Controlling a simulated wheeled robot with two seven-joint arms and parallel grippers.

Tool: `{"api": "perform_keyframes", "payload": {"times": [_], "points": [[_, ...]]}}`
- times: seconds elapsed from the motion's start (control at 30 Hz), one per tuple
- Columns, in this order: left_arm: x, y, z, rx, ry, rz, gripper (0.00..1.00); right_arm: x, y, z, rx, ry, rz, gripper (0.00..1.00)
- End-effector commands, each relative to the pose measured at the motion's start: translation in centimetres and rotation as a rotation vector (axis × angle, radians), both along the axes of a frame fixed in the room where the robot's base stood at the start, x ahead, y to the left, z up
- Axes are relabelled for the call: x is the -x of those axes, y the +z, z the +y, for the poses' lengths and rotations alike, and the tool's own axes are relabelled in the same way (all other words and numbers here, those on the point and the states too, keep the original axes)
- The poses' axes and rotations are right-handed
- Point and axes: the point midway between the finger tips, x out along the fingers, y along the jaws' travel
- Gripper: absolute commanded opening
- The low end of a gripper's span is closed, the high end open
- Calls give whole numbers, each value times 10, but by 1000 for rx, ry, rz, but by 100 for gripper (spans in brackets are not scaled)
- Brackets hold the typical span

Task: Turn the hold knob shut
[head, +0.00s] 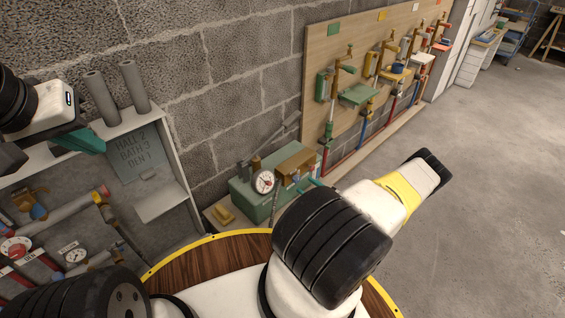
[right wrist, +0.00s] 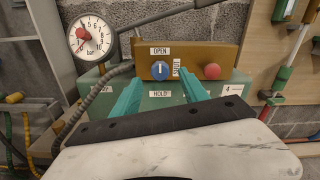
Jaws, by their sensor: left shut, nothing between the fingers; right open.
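The hold knob (right wrist: 161,70) is a round blue knob with a white line on the front of an orange-brown block (right wrist: 185,55), in the right wrist view. Its line stands upright, toward the OPEN label above; a SHUT label is at its right and HOLD below. My right gripper (right wrist: 165,86) is open, its teal fingers pointing at the block, one on either side below the knob. I cannot tell whether they touch it. In the head view my right gripper (head: 312,184) is mostly hidden behind my arm. My left gripper (head: 88,141) is shut and empty at the left.
A pressure gauge (right wrist: 89,36) with a hose stands left of the block, and a red knob (right wrist: 212,71) sits at its right. The block is on a green box (head: 250,202) against the wall.

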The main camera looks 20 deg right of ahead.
Motion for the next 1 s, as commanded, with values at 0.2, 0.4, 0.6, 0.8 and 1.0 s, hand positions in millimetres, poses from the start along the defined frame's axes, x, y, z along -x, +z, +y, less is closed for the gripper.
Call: {"api": "perform_keyframes", "payload": {"times": [0.2,0.4,0.6,0.8,1.0], "points": [[0,0,0,0,0,0,0,-31,0,14,1,3,-1,52],[0,0,0,0,0,0,0,-43,0,18,0,2,0,52],[0,0,0,0,0,0,0,-44,0,18,0,2,0,52],[0,0,0,0,0,0,0,-44,0,18,1,2,0,21],[0,0,0,0,0,0,0,-44,0,18,1,2,0,0]]}}
